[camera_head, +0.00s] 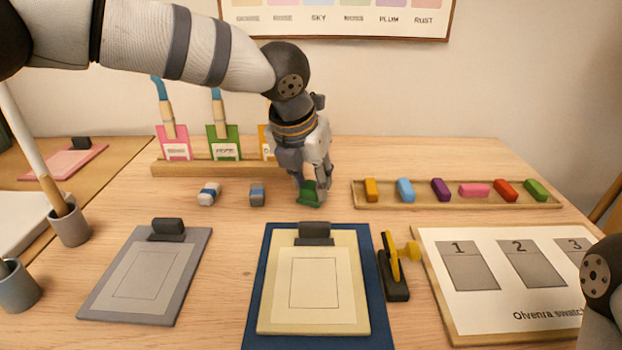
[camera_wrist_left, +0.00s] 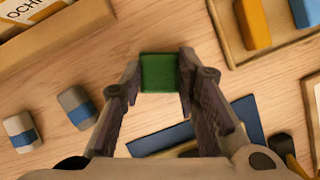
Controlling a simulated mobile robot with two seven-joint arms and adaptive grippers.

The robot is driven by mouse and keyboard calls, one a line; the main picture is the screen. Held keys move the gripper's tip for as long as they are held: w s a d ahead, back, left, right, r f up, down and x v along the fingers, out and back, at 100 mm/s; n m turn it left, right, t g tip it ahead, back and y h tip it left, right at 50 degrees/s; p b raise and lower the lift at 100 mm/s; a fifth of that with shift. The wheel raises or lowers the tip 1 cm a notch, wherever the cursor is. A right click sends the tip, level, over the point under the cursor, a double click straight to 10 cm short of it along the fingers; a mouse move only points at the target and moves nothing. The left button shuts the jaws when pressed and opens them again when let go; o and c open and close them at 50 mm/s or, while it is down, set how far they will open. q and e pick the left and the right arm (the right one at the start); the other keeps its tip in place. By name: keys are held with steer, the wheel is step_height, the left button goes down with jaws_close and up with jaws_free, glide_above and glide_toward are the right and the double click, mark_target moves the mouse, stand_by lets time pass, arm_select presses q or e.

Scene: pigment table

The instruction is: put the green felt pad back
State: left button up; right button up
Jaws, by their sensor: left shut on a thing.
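The green felt pad (camera_head: 308,194) is held at the tips of my left gripper (camera_head: 312,182), low over the middle of the table. In the left wrist view the pad (camera_wrist_left: 160,72) sits between the two fingers of the left gripper (camera_wrist_left: 160,80), which are shut on it. I cannot tell whether the pad touches the table. Part of my right arm shows at the right edge of the head view, but its gripper is out of view.
Two erasers (camera_head: 209,193) (camera_head: 257,194) lie left of the pad. A wooden rack (camera_head: 200,168) with coloured cards stands behind. A tray (camera_head: 455,203) of several coloured blocks is right. A cream clipboard (camera_head: 350,318) on a blue mat (camera_head: 258,318) and a stamp-like tool (camera_head: 394,288) are in front.

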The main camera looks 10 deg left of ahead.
arm_select(q)
steer(key=o, duration=1)
steer(key=p+v, duration=0.1)
steer(key=v, duration=1.1)
steer(key=shift+r, duration=0.1)
arm_select(e)
steer(key=shift+w+r+t, duration=0.4)
steer(key=shift+w+r, duration=0.5)
steer(key=shift+w, duration=0.05)
